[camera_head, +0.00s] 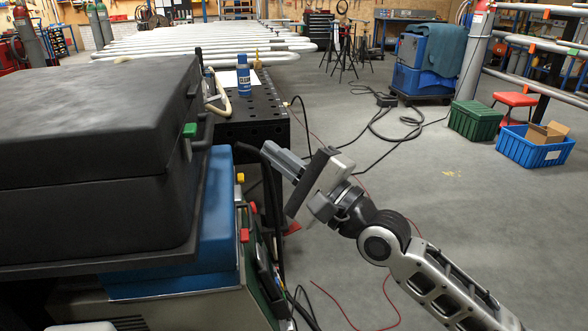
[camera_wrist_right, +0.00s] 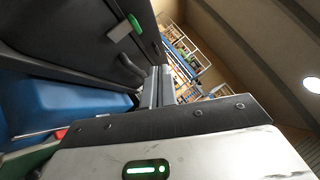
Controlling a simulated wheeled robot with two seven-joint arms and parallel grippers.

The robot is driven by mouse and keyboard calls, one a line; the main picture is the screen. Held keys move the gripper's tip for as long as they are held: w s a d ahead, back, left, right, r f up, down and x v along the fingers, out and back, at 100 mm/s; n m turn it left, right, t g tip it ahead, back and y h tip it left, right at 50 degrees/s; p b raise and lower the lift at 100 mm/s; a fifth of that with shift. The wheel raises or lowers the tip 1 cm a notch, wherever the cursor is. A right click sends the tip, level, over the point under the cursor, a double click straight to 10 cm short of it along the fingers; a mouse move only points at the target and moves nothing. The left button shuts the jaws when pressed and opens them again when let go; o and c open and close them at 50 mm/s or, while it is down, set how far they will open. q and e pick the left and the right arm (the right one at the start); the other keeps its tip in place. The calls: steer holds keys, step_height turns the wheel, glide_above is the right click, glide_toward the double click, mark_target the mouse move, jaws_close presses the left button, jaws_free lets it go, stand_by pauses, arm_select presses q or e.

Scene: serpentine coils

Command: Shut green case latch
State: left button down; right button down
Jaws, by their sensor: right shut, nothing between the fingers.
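A large black case (camera_head: 95,215) stands at the left in the head view, its lid (camera_head: 90,105) down. A small green latch (camera_head: 189,130) sits on its right side, near the lid seam; I cannot tell how far it is turned. In the right wrist view the latch (camera_wrist_right: 134,24) shows at the upper left on the dark case wall (camera_wrist_right: 85,35). My right gripper (camera_head: 283,160) is shut and empty, to the right of the case and slightly lower than the latch, apart from it. Its fingers (camera_wrist_right: 155,88) show mid-picture in the wrist view. My left gripper is out of view.
The case rests on a blue box (camera_head: 215,190) above a machine with red and yellow knobs. Behind is a black perforated table (camera_head: 255,115) with a blue can (camera_head: 243,75). Long pipe coils (camera_head: 200,45) lie beyond. The floor to the right is largely open, with cables and bins.

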steer(key=shift+r+v, duration=0.15)
steer(key=shift+v, duration=0.65)
steer(key=shift+r+v, duration=0.15)
steer(key=shift+v, duration=0.65)
steer(key=shift+d, duration=0.15)
steer(key=s+d+f+n+h, duration=0.1)
steer(key=s+f+n+h, duration=0.25)
steer(key=f, duration=0.65)
steer(key=s+d+f+n+h, duration=0.2)
steer(key=s+f+n+h, duration=0.15)
steer(key=f, duration=0.65)
steer(key=s+d+f+n+g+h, duration=0.2)
steer(key=s+d+f+n+h, duration=0.1)
steer(key=s+f, duration=0.3)
steer(key=s+d+f+n+g+h, duration=0.2)
steer(key=s+d+f+n+h, duration=0.1)
steer(key=s+f, duration=0.3)
step_height(320, 180, down, 3)
steer(key=shift+d+r+n, duration=0.15)
steer(key=shift+d+n, duration=0.3)
steer(key=shift+n, duration=0.45)
steer(key=shift+s, duration=0.25)
